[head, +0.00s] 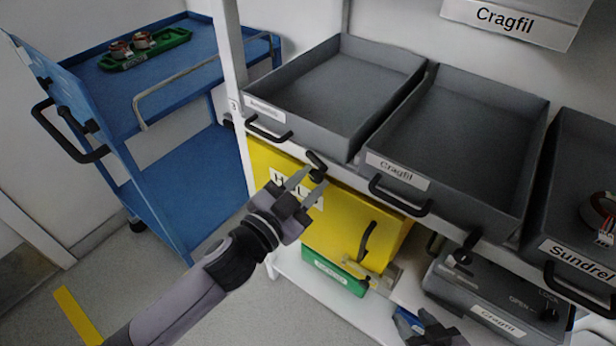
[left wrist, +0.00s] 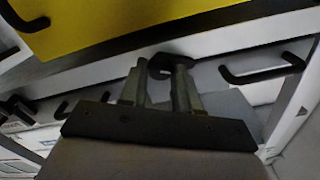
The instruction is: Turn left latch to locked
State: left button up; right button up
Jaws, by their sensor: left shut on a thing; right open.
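My left gripper (head: 302,186) reaches up to the top of the yellow case (head: 346,222) under the shelf bins. Its fingers are shut on a small black latch (head: 317,166), which I take to be the left latch. In the left wrist view the black latch (left wrist: 168,62) shows between the two fingers (left wrist: 158,88). Lettering by this latch is not readable, so I cannot tell its lock position. The yellow case has a black handle (head: 367,240) on its front. My right gripper (head: 432,332) shows partly at the bottom edge, open, apart from the yellow case.
Grey bins (head: 338,95) with black handles sit just above my left gripper. A grey case (head: 490,292) marked OPEN and LOCK, with black latches (head: 463,255), stands lower right. A green box (head: 334,272) is below the yellow case. A blue cart (head: 185,190) stands left, with floor between.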

pick_arm(q)
jog(key=shift+m, duration=1)
jog(key=shift+m+p, duration=0.5)
jog(key=shift+m, duration=0.4)
jog(key=m, duration=0.4)
jog(key=shift+s+d+m+p, duration=0.1)
jog(key=shift+m+p, duration=0.2)
jog(key=shift+p, duration=0.05)
jog(key=shift+f+m, duration=0.15)
jog(key=shift+m, duration=2.05)
jog(key=o, duration=1)
jog(key=shift+v, duration=3.6)
